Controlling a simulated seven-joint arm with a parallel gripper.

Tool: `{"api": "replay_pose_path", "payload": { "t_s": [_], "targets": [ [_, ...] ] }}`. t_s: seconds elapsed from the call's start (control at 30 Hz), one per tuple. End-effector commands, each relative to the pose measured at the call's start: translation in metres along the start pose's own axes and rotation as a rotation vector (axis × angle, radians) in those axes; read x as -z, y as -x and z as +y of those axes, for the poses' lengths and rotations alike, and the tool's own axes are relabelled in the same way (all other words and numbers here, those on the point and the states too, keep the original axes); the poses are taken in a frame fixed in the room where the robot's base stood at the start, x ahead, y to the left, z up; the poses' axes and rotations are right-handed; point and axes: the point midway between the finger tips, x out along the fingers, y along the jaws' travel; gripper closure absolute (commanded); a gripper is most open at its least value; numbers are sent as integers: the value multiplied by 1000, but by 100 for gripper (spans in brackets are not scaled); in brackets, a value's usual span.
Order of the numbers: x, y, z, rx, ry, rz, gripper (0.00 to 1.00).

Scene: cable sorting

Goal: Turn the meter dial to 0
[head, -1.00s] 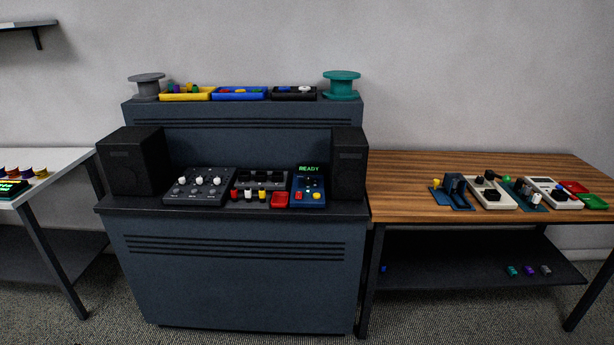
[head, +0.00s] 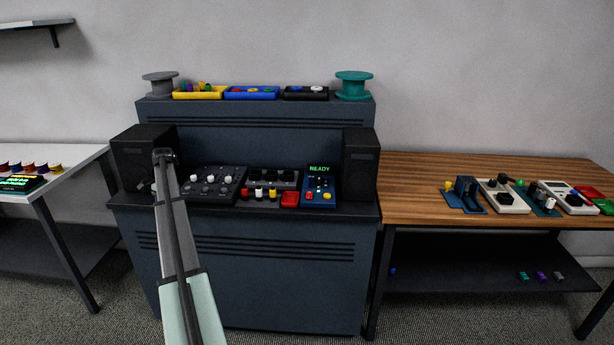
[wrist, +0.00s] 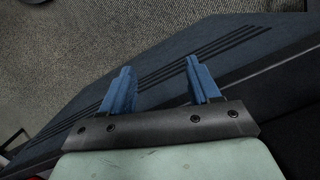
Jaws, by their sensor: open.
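On the wooden table at the right of the head view are two pale meter-like boxes. The nearer box (head: 503,196) has dark knobs on it. The farther-right box (head: 568,196) has a small display and a round black dial (head: 574,199). The dial setting is too small to read. My gripper (wrist: 160,66) is open and empty in the wrist view, its two blue fingers apart over the slotted console front and carpet. In the head view my arm crosses the left of the console, far from both boxes; I cannot make out the fingers there.
The dark console (head: 250,265) fills the middle, with two black speakers, knob panels and a READY panel (head: 319,187). The wooden table's front strip (head: 450,217) is clear.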

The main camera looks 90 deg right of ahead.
Motion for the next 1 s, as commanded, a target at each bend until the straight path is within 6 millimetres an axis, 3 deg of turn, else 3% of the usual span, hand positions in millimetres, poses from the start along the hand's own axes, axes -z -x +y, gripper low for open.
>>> {"api": "replay_pose_path", "payload": {
  "t_s": [0.03, 0.2, 0.27, 0.4, 0.6, 0.7, 0.83, 1.0],
  "targets": [
    [30, 35, 6, 18, -52, 12, 39],
    [113, 129, 58, 44, -250, 66, 39],
    [142, 154, 84, 42, -328, 96, 39],
    [208, 195, 160, 8, -533, 188, 39],
    [287, 222, 282, -84, -825, 353, 39],
    [312, 230, 332, -124, -932, 422, 39],
    [329, 237, 372, -158, -1018, 481, 39],
    [336, 237, 390, -174, -1053, 507, 39]
  ]
}}
